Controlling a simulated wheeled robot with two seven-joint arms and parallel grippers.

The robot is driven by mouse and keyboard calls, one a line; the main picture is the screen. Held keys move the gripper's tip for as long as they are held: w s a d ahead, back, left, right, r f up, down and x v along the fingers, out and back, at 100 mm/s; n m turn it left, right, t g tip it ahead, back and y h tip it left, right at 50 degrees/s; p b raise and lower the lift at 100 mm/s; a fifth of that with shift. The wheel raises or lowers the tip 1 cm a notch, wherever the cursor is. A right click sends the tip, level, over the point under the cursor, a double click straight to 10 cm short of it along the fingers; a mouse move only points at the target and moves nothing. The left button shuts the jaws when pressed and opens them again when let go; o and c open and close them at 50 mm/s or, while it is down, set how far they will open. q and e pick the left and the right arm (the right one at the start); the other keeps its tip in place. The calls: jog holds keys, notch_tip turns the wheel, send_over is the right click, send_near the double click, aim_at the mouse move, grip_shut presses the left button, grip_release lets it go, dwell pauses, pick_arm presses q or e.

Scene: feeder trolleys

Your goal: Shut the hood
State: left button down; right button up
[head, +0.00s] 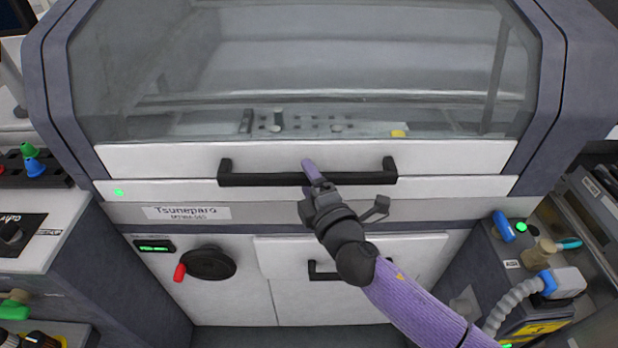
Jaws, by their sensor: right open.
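The hood (290,60) of the machine has a large clear window in a dark grey frame. Its white front panel (150,160) carries a long black bar handle (260,180). The hood is down or nearly down, with its lower edge close to the white strip below; I cannot tell whether it is fully seated. My right gripper (345,190) is open in front of the handle, right of its middle. One purple finger overlaps the bar; I cannot tell whether it touches. The gripper and arm hide part of the handle and strip. My left gripper is out of view.
Below the hood are a label plate (187,213), a black handwheel with a red knob (208,263) and a lower door with a black handle (322,271). A grey hose (510,305) stands at the right, and a side console (25,230) at the left.

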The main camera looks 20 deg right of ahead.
jog(key=shift+w+a, duration=0.1)
jog(key=shift+w, duration=0.4)
grip_shut()
jog(key=shift+f, duration=0.1)
dwell(1.0)
